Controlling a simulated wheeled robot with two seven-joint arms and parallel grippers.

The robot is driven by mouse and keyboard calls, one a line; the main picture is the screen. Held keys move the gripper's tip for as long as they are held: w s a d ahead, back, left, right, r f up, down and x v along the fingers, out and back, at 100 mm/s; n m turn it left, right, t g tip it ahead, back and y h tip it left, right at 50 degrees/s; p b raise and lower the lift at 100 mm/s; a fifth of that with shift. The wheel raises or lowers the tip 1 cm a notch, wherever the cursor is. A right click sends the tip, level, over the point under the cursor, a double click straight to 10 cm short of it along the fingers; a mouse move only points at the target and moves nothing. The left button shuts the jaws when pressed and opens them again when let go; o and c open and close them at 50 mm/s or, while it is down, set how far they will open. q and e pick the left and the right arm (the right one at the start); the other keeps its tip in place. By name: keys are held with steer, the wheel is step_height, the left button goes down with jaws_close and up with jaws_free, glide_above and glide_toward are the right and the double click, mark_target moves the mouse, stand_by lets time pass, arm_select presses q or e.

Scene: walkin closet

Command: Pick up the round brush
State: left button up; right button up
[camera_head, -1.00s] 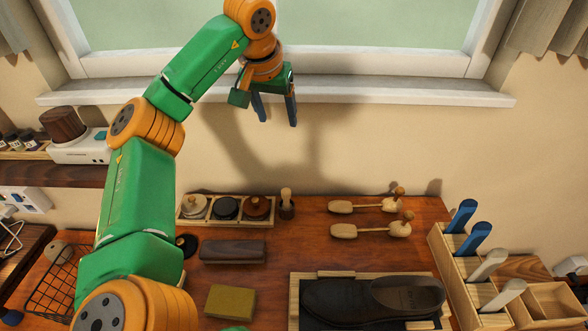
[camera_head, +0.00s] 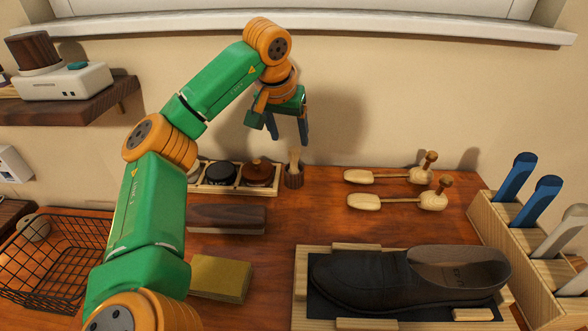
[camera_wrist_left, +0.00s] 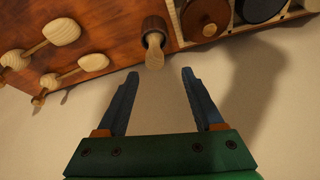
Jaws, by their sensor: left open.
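The round brush (camera_head: 294,159) stands upright in a small dark brown cup (camera_head: 293,178) near the back of the wooden table. Only its pale wooden handle shows; its lower end is hidden in the cup. My left gripper (camera_head: 290,141) is open and empty, fingers pointing down, just above the handle in the head view. In the left wrist view the brush (camera_wrist_left: 155,50) lies just beyond the gap between the open blue fingertips (camera_wrist_left: 160,73), apart from both. My right gripper is not in view.
A wooden tray of round tins (camera_head: 238,188) stands just left of the cup. Two pale wooden shoe trees (camera_head: 398,201) lie to the right. A dark shoe (camera_head: 400,277) rests on a board in front. The wall is close behind.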

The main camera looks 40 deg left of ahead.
mark_target(294, 148)
arm_select(q)
steer(key=x, duration=0.4)
steer(key=shift+d+f, duration=0.4)
steer(key=shift+f, duration=0.05)
steer(key=shift+w+a+f, duration=0.1)
steer(key=shift+w+f, duration=0.15)
steer(key=shift+f, duration=0.1)
jaws_close()
step_height(294, 148, up, 10)
steer(key=shift+s+r+p, duration=0.1)
steer(key=shift+p, duration=1.1)
